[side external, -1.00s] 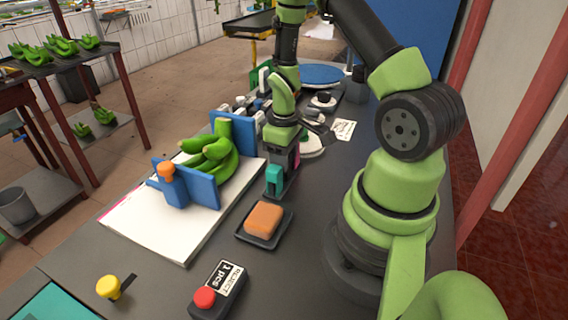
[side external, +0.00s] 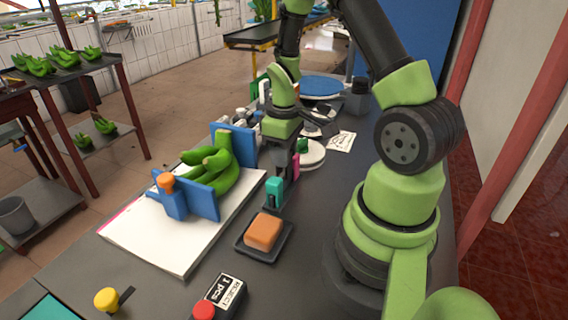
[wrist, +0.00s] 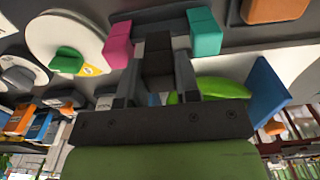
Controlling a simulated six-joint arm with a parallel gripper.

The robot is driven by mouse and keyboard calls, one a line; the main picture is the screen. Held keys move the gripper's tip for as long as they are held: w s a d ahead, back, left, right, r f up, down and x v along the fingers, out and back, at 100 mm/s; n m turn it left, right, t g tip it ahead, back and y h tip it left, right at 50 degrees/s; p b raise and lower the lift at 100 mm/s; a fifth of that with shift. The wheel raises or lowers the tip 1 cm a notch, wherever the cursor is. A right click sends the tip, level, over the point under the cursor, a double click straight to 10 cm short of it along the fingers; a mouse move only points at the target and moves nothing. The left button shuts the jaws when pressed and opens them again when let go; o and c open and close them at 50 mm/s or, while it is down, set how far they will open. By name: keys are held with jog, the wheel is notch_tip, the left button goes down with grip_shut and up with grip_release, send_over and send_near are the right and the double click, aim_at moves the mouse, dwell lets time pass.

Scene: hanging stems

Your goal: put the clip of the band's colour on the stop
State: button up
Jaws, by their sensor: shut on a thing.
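My gripper (wrist: 156,76) is shut on a dark clip (wrist: 158,48), which sits between its fingers in the wrist view. A pink clip (wrist: 118,45) is to the left of it and a teal clip (wrist: 203,32) to the right. In the side view, my gripper (side external: 281,157) is just behind the teal clip (side external: 274,192); the pink clip (side external: 295,165) shows beyond it. The held clip is hard to make out there. Green bananas (side external: 215,168) rest by a blue fixture (side external: 204,200) with an orange knob (side external: 166,181). I cannot identify the band or the stop for certain.
An orange block (side external: 263,231) lies in a black tray (side external: 264,252) in front of the teal clip. A white round plate (side external: 312,155) and a blue disc (side external: 320,87) are behind. A red button (side external: 204,310) and yellow knob (side external: 106,299) are at the front.

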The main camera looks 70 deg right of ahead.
jog(key=shift+n, duration=0.6)
jog(key=r, duration=0.4)
jog(key=w+r, duration=0.1)
jog(key=r, duration=0.1)
jog(key=shift+a, duration=0.35)
jog(key=w+a+r+n, duration=0.2)
jog(key=w+a+n, duration=0.3)
jog(key=a+n, duration=0.15)
jog(key=n, duration=1)
send_over(205, 186)
jog(key=shift+f, duration=0.75)
jog(key=shift+f, duration=0.3)
jog(key=shift+a+f, duration=0.1)
jog(key=shift+f, duration=1.65)
jog(key=o, duration=1)
jog(key=shift+f, duration=0.1)
jog(key=shift+c, duration=0.2)
